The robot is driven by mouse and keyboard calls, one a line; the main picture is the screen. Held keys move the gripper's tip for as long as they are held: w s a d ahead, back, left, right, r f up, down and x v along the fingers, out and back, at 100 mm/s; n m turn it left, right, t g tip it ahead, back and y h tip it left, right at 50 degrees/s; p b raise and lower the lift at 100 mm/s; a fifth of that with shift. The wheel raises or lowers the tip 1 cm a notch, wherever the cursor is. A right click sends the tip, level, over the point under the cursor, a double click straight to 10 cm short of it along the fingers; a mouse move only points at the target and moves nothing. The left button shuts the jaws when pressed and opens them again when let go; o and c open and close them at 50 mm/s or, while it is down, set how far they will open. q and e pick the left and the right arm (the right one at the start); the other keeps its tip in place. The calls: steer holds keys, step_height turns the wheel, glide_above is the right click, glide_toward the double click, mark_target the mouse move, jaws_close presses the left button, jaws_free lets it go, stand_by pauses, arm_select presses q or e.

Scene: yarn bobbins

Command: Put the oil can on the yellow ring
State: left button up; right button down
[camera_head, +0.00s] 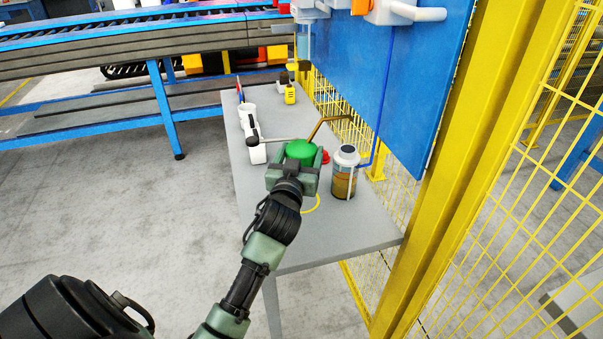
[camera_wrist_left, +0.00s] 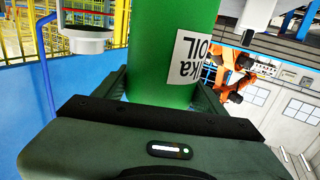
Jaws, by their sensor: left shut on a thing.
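The green oil can (camera_head: 301,150) is between the fingers of my left gripper (camera_head: 296,170), over the grey table. In the left wrist view the can's green body (camera_wrist_left: 165,50) fills the space between the fingers, with a white label reading "OIL". A thin brown spout seems to rise from the can to the right in the head view. The yellow ring (camera_head: 316,206) shows as a thin arc on the table, just right of my left wrist; the rest of it is hidden behind my gripper. I cannot tell the can's height above the table. My right gripper is out of view.
A jar with a grey lid (camera_head: 346,157) stands close right of the can. A red item (camera_head: 325,157) lies between them. White containers (camera_head: 250,128) and a yellow item (camera_head: 290,95) stand farther back. The table's front end (camera_head: 340,240) is clear. A blue panel (camera_head: 385,80) borders the right.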

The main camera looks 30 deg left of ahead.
arm_select(q)
steer(key=shift+f, duration=0.7)
steer(key=shift+f+b, duration=0.4)
steer(key=shift+f, duration=1.55)
steer(key=shift+f, duration=0.15)
steer(key=o, duration=2)
